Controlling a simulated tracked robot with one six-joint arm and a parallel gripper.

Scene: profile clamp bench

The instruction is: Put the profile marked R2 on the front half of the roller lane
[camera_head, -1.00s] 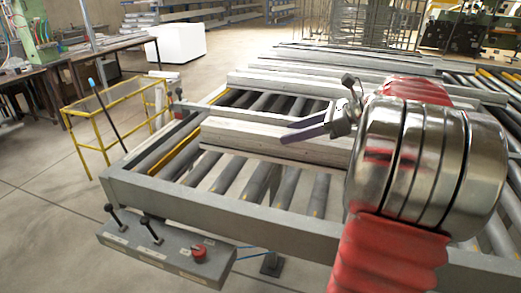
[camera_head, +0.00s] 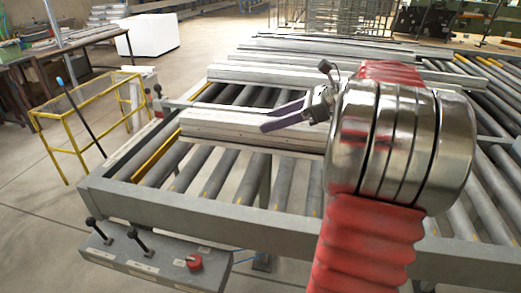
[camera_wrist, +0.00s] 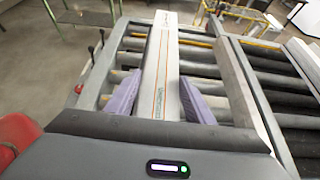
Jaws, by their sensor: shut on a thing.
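A long light-grey profile (camera_wrist: 160,70) with orange lines runs between the purple fingers of my gripper (camera_wrist: 158,80) in the wrist view. The gripper is shut on it. Print on its upper face is too small to read, so I cannot confirm the mark R2. In the head view the profile (camera_head: 235,128) lies crosswise over the near rollers of the roller lane (camera_head: 150,205). I cannot tell whether it rests on them or hangs just above. My gripper (camera_head: 265,120) is at its upper side, and its right end is hidden behind my arm.
Another long grey profile (camera_head: 285,78) lies across the lane farther back, with more behind it. A control box (camera_head: 150,255) with levers and a red knob is at the lane's front left. A yellow frame (camera_head: 85,110) stands left. Several near rollers are bare.

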